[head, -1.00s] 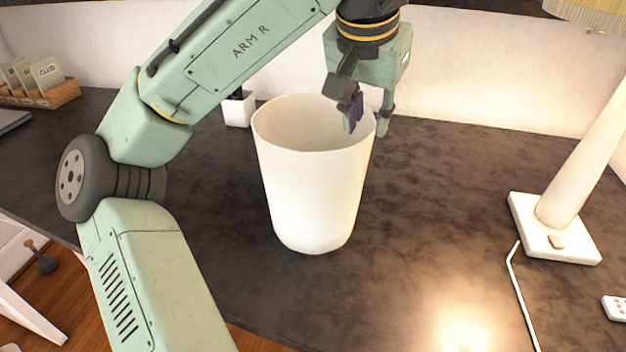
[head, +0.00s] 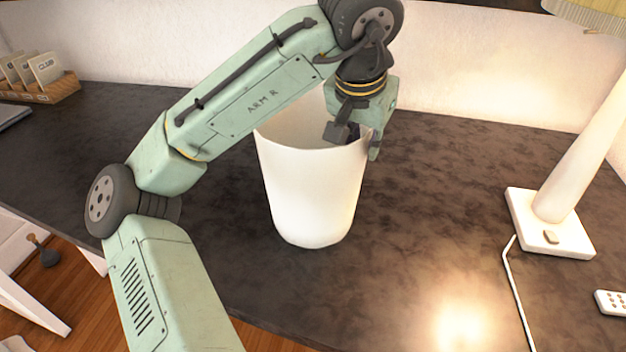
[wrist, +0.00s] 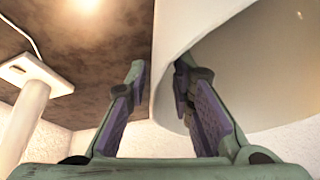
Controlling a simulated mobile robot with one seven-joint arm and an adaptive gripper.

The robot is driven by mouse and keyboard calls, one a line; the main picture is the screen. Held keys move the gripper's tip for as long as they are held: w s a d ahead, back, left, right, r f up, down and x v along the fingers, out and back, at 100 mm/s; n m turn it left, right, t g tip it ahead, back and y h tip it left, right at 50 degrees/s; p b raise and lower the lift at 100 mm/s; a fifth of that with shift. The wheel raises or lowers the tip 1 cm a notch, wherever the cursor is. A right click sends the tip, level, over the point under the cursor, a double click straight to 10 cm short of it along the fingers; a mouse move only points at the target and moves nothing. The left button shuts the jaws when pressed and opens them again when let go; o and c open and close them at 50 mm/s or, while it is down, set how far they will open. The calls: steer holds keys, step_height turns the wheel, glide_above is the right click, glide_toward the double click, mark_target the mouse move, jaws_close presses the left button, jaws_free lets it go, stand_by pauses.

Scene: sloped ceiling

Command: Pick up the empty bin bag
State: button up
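A white, tapered, open-topped bin (head: 312,200) stands upright on the dark tabletop. I cannot make out a separate bag; the visible part of its inside looks bare. My gripper (head: 357,143) points down at the bin's right rim. In the wrist view my gripper (wrist: 160,75) is open, with the bin's wall (wrist: 168,100) between its fingers. One finger is outside the wall and the other is inside the bin. The outer finger shows a small gap to the wall; contact of the inner finger is unclear.
A white lamp base (head: 548,222) with a cord stands on the right, and a white remote-like object (head: 612,302) lies near the right edge. A wooden card holder (head: 45,88) sits at the far left. The dark tabletop (head: 430,200) right of the bin is clear. A white wall closes the back.

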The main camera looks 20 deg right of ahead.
jaws_close()
steer(key=shift+r, duration=0.1)
stand_by(0.4)
